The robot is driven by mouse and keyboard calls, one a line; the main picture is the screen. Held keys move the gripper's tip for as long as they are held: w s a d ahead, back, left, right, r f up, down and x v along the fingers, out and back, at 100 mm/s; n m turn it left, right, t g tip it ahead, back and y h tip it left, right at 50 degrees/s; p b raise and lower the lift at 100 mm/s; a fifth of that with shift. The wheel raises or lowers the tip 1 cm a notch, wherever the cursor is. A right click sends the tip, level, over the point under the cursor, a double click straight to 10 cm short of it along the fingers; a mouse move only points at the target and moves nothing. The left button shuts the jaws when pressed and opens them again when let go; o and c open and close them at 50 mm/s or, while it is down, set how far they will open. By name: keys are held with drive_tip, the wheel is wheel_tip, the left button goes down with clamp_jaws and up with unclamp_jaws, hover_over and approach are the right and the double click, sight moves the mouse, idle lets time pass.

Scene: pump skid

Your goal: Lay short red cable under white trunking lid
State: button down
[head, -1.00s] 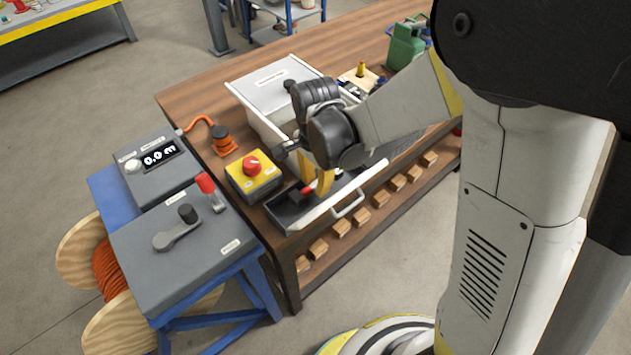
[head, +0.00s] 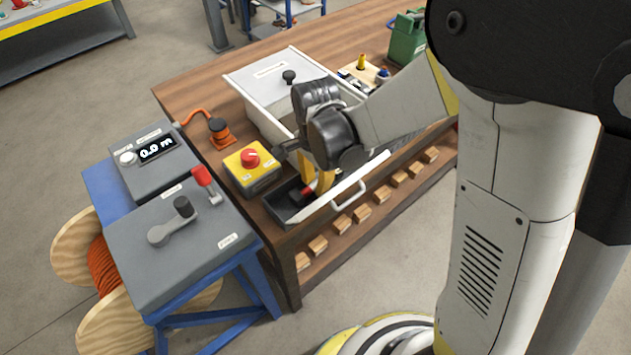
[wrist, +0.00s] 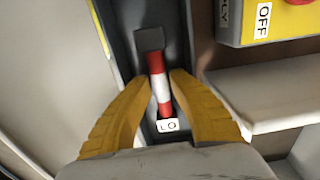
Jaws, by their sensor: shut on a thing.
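My gripper (head: 314,186) points down into a narrow dark tray (head: 287,211) at the table's front edge. In the wrist view its two yellow fingers (wrist: 160,85) are shut on a red and white banded piece (wrist: 160,89), one on each side. The piece has a dark block at its far end and lies above a label reading "LO". In the head view only a little of the red piece (head: 308,190) shows beside the fingers. A white lid (head: 268,72) with a label and black knob covers a pale box behind my wrist. I cannot make out a cable or trunking for certain.
A yellow box with a red button (head: 250,160) stands just left of the tray; it also shows in the wrist view (wrist: 268,22). A white rail with a handle (head: 348,195) borders the tray. A grey control desk (head: 180,228) stands left. The wooden table's back left is clear.

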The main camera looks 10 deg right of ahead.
drive_tip(key=c, duration=1.2)
unclamp_jaws()
drive_tip(key=shift+r, duration=0.1)
wheel_tip(320, 180, up, 12)
drive_tip(key=shift+f, duration=0.1)
